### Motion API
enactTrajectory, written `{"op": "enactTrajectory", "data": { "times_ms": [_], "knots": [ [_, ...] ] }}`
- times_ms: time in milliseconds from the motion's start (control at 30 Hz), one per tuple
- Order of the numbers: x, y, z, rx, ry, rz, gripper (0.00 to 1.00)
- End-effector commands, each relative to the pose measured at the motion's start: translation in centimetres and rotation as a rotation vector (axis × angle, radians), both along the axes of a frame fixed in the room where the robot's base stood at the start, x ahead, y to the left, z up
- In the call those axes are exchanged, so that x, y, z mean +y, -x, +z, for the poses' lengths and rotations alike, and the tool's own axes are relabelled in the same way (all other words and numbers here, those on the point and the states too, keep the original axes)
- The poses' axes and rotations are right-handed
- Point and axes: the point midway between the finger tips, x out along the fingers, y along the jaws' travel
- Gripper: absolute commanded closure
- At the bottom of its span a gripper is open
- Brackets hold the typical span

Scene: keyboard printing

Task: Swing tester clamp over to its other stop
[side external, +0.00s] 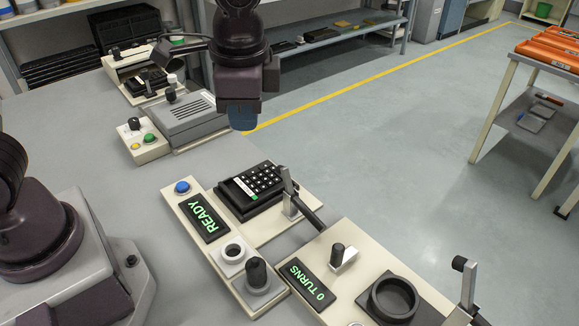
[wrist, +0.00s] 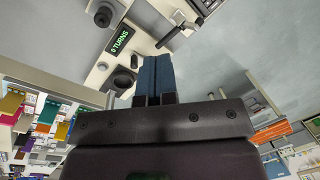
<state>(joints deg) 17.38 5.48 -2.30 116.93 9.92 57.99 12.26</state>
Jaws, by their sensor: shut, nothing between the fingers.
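The tester panel (side external: 222,258) carries a green READY display (side external: 204,217) and a black keypad (side external: 250,188). The tester clamp (side external: 289,192) has an upright metal arm beside the keypad's right end, and its black handle (side external: 310,214) slants down to the right. What seems to be the same handle shows in the wrist view (wrist: 179,34). My gripper (side external: 242,122) is shut and empty, pointing down, above and behind the keypad, apart from the clamp. Its blue fingers show in the wrist view (wrist: 155,76).
A second panel with a 0 TURNS display (side external: 309,281), a small lever (side external: 340,256) and a black ring (side external: 390,297) stands close to the clamp handle. A grey machine (side external: 184,118) and a button box (side external: 141,139) stand further back.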

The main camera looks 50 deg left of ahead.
Motion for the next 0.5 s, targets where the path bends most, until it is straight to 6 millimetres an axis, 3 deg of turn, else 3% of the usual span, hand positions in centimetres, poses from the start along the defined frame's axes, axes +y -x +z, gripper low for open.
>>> {"op": "enactTrajectory", "data": {
  "times_ms": [100,300,400,500],
  "knots": [
    [-2.7,-2.8,-2.9,0.097,-0.083,-0.211,1.00],
    [-6.0,-6.7,-6.9,0.225,-0.207,-0.552,1.00],
    [-6.8,-8.6,-7.5,0.263,-0.258,-0.702,1.00],
    [-6.7,-10.0,-5.9,0.267,-0.293,-0.804,1.00]
  ]
}}
